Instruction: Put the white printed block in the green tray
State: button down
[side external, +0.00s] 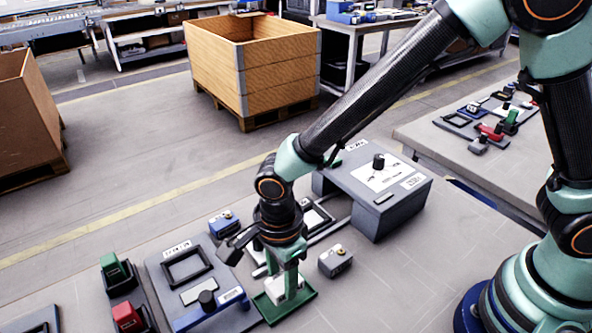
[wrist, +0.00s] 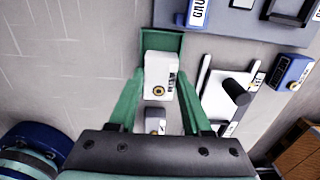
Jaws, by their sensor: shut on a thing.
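The white printed block (side external: 291,283) is between the green fingers of my gripper (side external: 283,275). In the wrist view the block (wrist: 160,70) shows dark print and a gold ring, with a finger on each side. My gripper (wrist: 160,78) is shut on it. The green tray (side external: 299,309) lies on the table directly under the gripper. Its green end (wrist: 170,42) shows beyond the block in the wrist view. The block is low at the tray; I cannot tell whether it touches the floor.
A small grey block (side external: 335,261) stands right of the tray. A grey panel with a black knob (side external: 206,300) lies to the left. A large grey box (side external: 376,190) stands behind. Red (side external: 128,318) and green (side external: 115,270) parts are at far left. The table front right is clear.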

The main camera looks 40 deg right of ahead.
jog(key=shift+f, duration=1.15)
jog(key=shift+f, duration=0.15)
jog(key=shift+c, duration=1.7)
grip_release()
